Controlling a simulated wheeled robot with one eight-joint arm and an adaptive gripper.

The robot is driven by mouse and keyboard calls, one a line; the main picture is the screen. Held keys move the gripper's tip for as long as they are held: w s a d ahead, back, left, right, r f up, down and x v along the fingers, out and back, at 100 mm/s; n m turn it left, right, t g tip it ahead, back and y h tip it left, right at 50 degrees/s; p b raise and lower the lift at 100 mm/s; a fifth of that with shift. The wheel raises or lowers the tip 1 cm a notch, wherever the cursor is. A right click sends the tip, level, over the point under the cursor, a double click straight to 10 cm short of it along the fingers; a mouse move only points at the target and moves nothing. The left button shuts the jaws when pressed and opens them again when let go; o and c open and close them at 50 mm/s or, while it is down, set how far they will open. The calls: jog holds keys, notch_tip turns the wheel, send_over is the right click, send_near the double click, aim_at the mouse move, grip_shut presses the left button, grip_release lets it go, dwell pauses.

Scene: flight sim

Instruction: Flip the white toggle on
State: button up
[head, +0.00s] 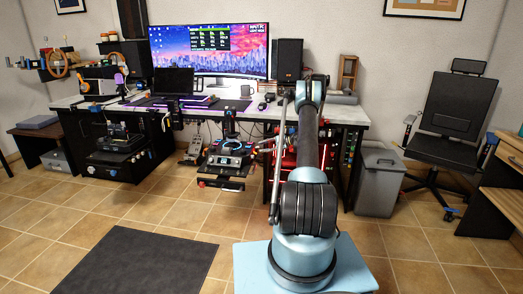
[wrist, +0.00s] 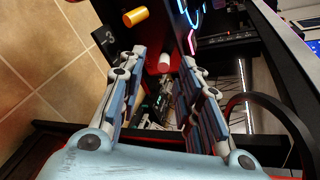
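The white toggle (wrist: 164,63) shows in the wrist view as a short, pale, rounded peg against a red and dark panel, near the top middle. My gripper (wrist: 162,57) is open, with its two jointed fingers spread on either side of the toggle's line of sight. The fingertips appear close to the toggle, but I cannot tell whether either one touches it. No object shows held between the fingers. In the head view my arm hides part of the panel at the desk's right, and I cannot make out the toggle there.
A yellow-orange cylinder (wrist: 135,17) sticks out to the upper left of the toggle in the wrist view. The desk (head: 345,113) holds a wide monitor (head: 210,50) and speakers. A grey bin (head: 379,182) and an office chair (head: 455,120) stand at right. Tiled floor lies in front.

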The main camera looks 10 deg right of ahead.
jog(key=s+d, duration=0.4)
jog(key=d, duration=0.6)
jog(key=shift+d, duration=0.2)
